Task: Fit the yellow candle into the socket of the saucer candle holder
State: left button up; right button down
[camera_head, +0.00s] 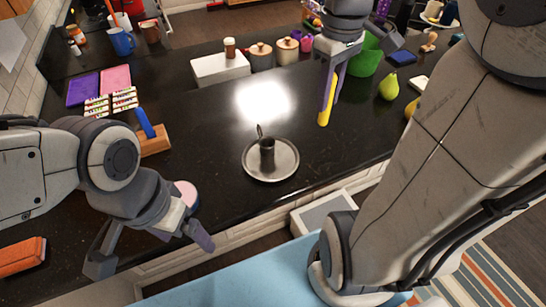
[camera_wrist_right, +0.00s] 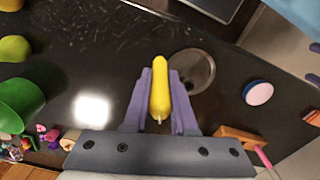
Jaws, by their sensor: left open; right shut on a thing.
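The saucer candle holder (camera_head: 283,162) is a round grey metal dish with a dark upright cup in its middle, standing on the black counter. It also shows in the right wrist view (camera_wrist_right: 205,68), partly hidden behind my right gripper. My right gripper (camera_head: 328,101) is shut on the yellow candle (camera_head: 324,116), to the right of and behind the holder. In the right wrist view the candle (camera_wrist_right: 159,85) lies between the purple fingers, its wick end toward the palm. My left gripper (camera_head: 150,252) is open and empty at the counter's front edge, left of the holder.
A wooden block with a blue handle (camera_head: 149,131) and a round pink-topped thing (camera_head: 186,194) are left of the holder. A white box (camera_head: 220,68) and lidded pots stand behind. A green container (camera_head: 364,58) and pears (camera_head: 389,87) are at right. Counter around the holder is clear.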

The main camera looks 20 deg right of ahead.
jog(key=shift+n, duration=0.6)
jog(key=w+a+f+p, duration=0.1)
jog(key=w+a+f, duration=0.1)
jog(key=a+f, duration=0.1)
jog(key=w+a+f+p, duration=0.1)
jog(key=w+a+f, duration=0.1)
jog(key=a+f, duration=0.2)
jog(key=w+a+f+p, duration=0.1)
jog(key=w+a+f, duration=0.1)
jog(key=a+f, duration=0.1)
jog(key=shift+w+a+f+p, duration=0.1)
jog(key=shift+a+f+p, duration=0.05)
jog(key=shift+p, duration=0.25)
pick_arm(q)
notch_tip(320, 180, up, 3)
jog(key=shift+f, duration=0.1)
pick_arm(e)
jog(key=shift+f, duration=0.3)
jog(key=shift+f, duration=0.15)
jog(key=c, duration=0.7)
grip_release()
pick_arm(q)
jog(key=shift+f, duration=0.1)
